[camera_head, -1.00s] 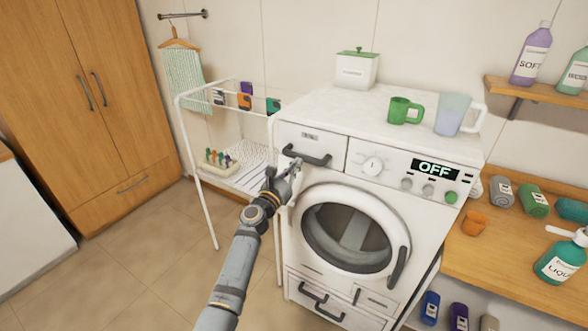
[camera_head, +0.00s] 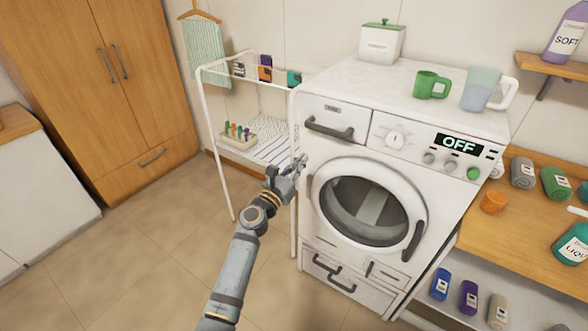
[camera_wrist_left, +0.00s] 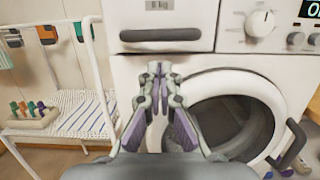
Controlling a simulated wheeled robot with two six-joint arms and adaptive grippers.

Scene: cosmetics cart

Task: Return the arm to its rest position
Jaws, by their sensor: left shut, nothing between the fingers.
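My left gripper (camera_head: 296,167) is shut and empty, in front of the left side of the white washing machine (camera_head: 312,205). In the head view it sits below the detergent drawer (camera_head: 333,119), which is closed, and left of the round door (camera_head: 366,208). In the left wrist view, the closed fingers (camera_wrist_left: 160,110) point at the machine's front under the drawer handle (camera_wrist_left: 160,35). I cannot tell whether the fingers touch the machine. My right gripper is not in view.
A white drying rack (camera_head: 230,190) stands close to the left, with a peg tray (camera_head: 238,138) on it. A wooden shelf (camera_head: 500,240) with bottles is at the right. A green mug (camera_head: 428,86) and a measuring jug (camera_head: 480,90) stand on the machine. The tiled floor (camera_head: 150,240) at left is open.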

